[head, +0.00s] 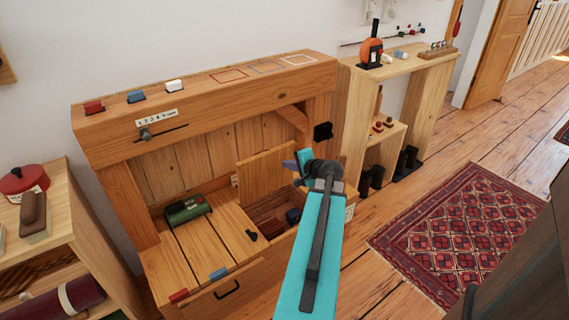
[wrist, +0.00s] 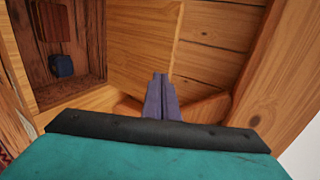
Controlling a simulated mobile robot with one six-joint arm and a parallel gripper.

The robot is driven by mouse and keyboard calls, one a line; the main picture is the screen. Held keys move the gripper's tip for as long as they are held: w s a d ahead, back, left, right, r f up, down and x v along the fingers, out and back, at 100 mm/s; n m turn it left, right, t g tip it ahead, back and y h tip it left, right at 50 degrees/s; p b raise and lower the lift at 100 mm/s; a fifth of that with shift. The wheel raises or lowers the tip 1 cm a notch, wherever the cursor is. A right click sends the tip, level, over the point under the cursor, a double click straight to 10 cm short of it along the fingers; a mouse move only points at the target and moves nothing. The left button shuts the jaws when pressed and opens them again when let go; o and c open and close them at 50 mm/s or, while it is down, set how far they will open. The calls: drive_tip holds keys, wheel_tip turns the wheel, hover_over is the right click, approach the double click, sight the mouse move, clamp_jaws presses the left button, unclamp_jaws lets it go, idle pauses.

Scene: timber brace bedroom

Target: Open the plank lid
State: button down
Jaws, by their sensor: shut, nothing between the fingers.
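The plank lid (head: 262,176) stands raised, steeply tilted, above an open compartment (head: 268,214) at the right of the wooden bench. It also shows in the wrist view as a pale board (wrist: 140,45) beside the compartment. Inside the compartment are a dark blue object (wrist: 62,65) and a reddish-brown block (wrist: 52,22). My gripper (head: 287,164) is at the lid's right edge in the head view. Its purple fingers (wrist: 160,76) are shut and empty, close to the board's lower right edge in the wrist view. I cannot tell whether they touch it.
A black knob (head: 251,235) is on the plank nearest the compartment.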

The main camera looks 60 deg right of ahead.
approach(267, 156)
wheel_tip(267, 156, down, 3)
drive_tip(key=w, duration=0.2)
drive_tip(key=w+d, duration=0.1)
drive_tip(key=shift+w+d+b, duration=0.15)
drive_tip(key=shift+w+b, duration=0.15)
drive_tip(key=shift+w, duration=0.05)
drive_tip(key=shift+w+d+r, duration=0.1)
drive_tip(key=shift+w+d, duration=0.1)
drive_tip(key=shift+w, duration=0.45)
drive_tip(key=shift+d+r, duration=0.1)
